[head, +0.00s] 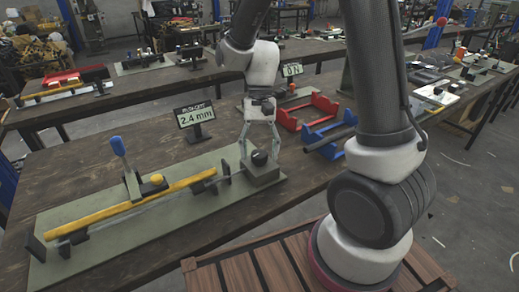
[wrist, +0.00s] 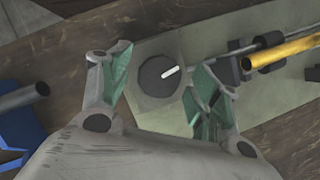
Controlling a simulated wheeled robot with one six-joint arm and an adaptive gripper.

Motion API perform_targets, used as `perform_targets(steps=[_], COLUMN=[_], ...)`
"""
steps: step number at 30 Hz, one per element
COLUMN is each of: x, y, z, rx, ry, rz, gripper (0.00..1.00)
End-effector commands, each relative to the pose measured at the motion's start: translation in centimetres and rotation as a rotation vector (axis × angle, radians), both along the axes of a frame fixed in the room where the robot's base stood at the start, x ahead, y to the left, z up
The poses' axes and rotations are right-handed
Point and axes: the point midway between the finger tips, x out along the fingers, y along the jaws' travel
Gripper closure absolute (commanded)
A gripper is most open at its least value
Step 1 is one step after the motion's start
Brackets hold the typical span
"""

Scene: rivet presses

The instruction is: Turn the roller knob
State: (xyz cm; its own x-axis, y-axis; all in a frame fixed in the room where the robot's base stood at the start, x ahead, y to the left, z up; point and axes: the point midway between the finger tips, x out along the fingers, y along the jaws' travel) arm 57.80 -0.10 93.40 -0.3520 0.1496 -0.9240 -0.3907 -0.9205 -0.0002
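The roller knob is a round black knob (head: 259,159) on a grey block at the right end of a green base plate (head: 110,245). In the wrist view the knob (wrist: 157,78) shows a white pointer line slanting up to the right. My gripper (head: 260,148) points down over the knob.
A yellow bar (head: 135,207), a blue-handled lever (head: 118,147) and a yellow button (head: 157,179) are on the same plate. A "2.4 mm" sign (head: 195,117) stands behind. Blue (head: 327,135) and red (head: 307,111) holders stand to the right.

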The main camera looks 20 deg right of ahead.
Motion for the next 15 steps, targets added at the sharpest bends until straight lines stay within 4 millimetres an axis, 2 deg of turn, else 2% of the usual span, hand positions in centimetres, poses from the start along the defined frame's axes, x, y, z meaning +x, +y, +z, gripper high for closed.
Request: perform_targets(steps=[8,11,15], x=[0.3,0.9,2.0], y=[-0.1,-0.3,-0.8], z=[0.6,2.0,4.9], rx=[0.000,0.001,0.002], ry=[-0.001,-0.003,-0.006], rz=[0.000,-0.001,-0.002], gripper=[0.38,0.38,0.38])
